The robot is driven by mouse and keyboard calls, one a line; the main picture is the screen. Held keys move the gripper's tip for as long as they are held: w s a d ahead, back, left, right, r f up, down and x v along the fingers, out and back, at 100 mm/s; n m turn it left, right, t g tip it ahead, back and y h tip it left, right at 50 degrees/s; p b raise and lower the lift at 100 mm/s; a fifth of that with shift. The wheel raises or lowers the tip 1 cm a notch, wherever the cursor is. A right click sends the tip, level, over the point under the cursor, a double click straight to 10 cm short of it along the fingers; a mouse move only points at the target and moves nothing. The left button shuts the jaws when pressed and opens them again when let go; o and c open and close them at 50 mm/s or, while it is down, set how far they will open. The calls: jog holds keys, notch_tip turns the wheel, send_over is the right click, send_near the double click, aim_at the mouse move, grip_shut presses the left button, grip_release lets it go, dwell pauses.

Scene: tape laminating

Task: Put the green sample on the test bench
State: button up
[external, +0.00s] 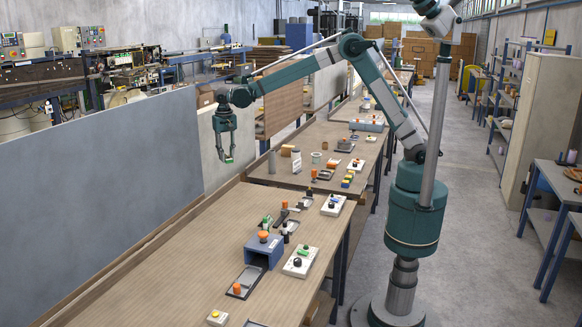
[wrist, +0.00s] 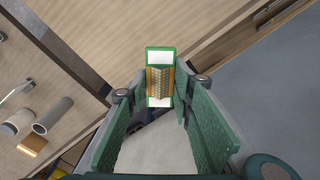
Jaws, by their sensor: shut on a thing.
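The green sample is a small block with a green rim, white ends and a tan ribbed middle. It sits between my fingertips in the wrist view (wrist: 160,78). In the external view the green sample (external: 229,160) shows as a small spot at the tip of my gripper (external: 226,153). My gripper is shut on it and holds it in the air, pointing down, near the grey partition and left of the benches. The near wooden bench (external: 150,285) and the farther bench (external: 275,176) run along the partition. I cannot tell which is the test bench.
A blue box-shaped device (external: 264,251), a white button box (external: 300,262) and another white box (external: 333,205) stand along the near bench's right side. Cylinders and small blocks stand on the farther bench. The near bench's left part is clear. The grey partition (external: 100,165) rises at left.

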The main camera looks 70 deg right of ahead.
jog(key=s+a+n, duration=0.1)
jog(key=s+a, duration=0.4)
jog(key=a, duration=0.7)
jog(key=s+a+n, duration=0.1)
jog(key=s+a, duration=0.3)
jog(key=a, duration=0.8)
jog(key=n, duration=0.6)
send_over(273, 312)
notch_tip(273, 312, down, 11)
jog(key=shift+f, duration=0.1)
jog(key=shift+f, duration=3.1)
